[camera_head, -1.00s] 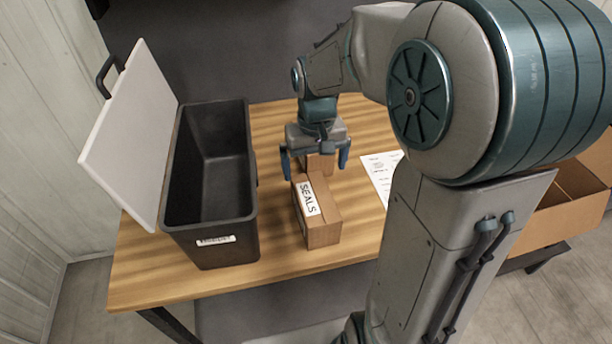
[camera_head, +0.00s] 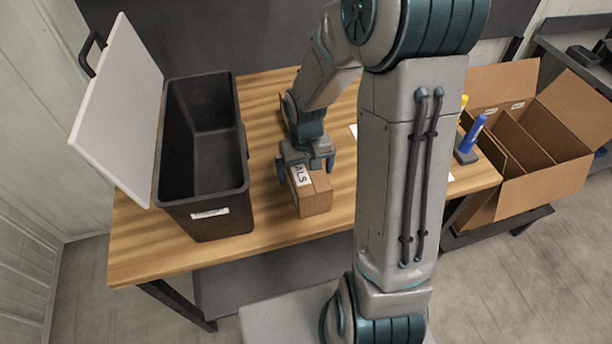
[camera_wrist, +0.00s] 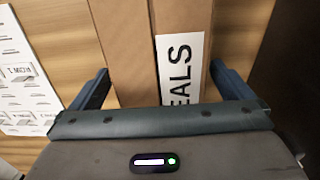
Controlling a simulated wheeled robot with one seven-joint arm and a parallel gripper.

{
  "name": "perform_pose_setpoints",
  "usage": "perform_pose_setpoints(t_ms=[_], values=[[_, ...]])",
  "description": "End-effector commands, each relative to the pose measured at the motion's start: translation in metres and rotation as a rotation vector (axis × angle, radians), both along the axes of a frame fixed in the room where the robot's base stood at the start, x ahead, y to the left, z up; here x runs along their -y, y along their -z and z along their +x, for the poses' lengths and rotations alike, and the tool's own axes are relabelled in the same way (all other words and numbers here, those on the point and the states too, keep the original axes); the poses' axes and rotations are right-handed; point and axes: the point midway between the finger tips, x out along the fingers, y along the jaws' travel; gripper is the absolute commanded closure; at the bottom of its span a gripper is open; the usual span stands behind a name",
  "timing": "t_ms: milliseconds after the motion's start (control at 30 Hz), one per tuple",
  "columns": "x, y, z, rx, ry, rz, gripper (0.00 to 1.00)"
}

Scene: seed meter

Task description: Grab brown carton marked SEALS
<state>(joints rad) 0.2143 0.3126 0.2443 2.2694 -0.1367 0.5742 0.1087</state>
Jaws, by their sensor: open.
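The brown carton marked SEALS (camera_head: 314,196) lies on the wooden table, to the right of the black bin. A white label with black letters is on it; the gripper hides part of the word in the head view. The carton also shows in the wrist view (camera_wrist: 130,60), running up between the fingers. My gripper (camera_head: 307,176) is open above the carton's far part, one finger to each side. In the wrist view my gripper (camera_wrist: 160,92) straddles the carton, with a gap visible at each finger. I cannot tell how far the fingertips are below its top.
A black bin (camera_head: 247,190) with its pale lid (camera_head: 115,115) raised stands close on the left. An open cardboard box (camera_head: 560,175) and a blue bottle-like object (camera_head: 471,134) are at the right. A printed sheet (camera_wrist: 20,75) lies beside the carton.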

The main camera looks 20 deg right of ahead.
Motion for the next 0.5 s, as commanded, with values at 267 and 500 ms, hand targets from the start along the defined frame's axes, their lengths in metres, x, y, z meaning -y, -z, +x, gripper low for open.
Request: perform_pose_setpoints(t_ms=[267, 500], values=[[0.0, 0.018, 0.001, 0.001, 0.0, 0.0, 0.0], [0.0, 0.018, 0.001, 0.002, 0.0, 0.0, 0.19]])
